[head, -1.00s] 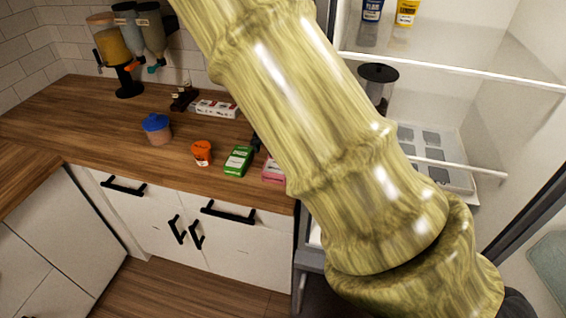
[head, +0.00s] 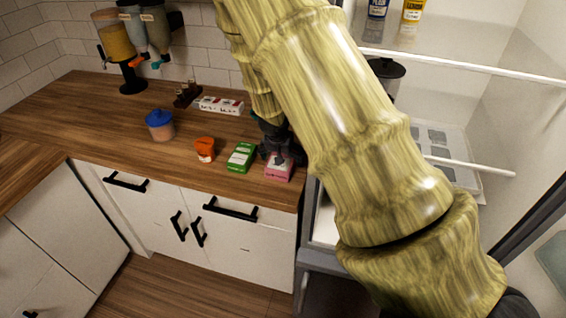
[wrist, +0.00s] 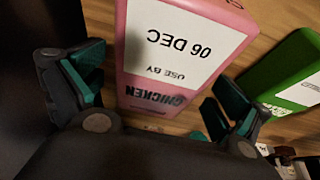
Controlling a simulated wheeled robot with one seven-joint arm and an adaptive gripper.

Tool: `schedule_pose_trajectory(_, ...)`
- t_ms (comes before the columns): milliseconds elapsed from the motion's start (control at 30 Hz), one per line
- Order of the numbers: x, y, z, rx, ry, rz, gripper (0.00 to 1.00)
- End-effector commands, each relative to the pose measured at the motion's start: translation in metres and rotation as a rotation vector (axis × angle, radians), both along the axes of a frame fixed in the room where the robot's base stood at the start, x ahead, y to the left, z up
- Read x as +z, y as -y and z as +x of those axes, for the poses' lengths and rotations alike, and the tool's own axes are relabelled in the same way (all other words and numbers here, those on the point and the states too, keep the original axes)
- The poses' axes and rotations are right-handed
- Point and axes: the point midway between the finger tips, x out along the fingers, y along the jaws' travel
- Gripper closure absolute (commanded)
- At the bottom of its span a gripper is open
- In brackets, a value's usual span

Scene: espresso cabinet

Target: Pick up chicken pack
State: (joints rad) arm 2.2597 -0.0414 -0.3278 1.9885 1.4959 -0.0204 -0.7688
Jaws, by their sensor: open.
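In the head view the pink pack (head: 279,170) stands at the counter's front edge, near the fridge. My gripper (wrist: 165,95) is open in the wrist view, with one teal-padded finger on each side of the pack's near part. Whether the pads touch it cannot be told. In the head view my gripper (head: 277,150) is at the pack, partly hidden by my arm.
A green box (head: 241,157) stands just left of the pack, and it shows at right in the wrist view (wrist: 295,75). An orange container (head: 204,149), a blue-lidded jar (head: 160,125) and a white box (head: 220,106) are farther left. The open fridge shelf (head: 460,165) is right.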

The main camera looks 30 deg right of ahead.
Motion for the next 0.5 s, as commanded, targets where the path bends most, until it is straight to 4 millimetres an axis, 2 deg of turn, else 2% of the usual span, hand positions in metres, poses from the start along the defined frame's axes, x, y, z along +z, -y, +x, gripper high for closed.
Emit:
schedule_pose_trajectory(167,0.0005,0.0001,-0.0001,0.000,0.000,0.000,0.00)
schedule_pose_trajectory(500,0.0005,-0.0001,-0.0002,0.000,0.000,0.000,0.62)
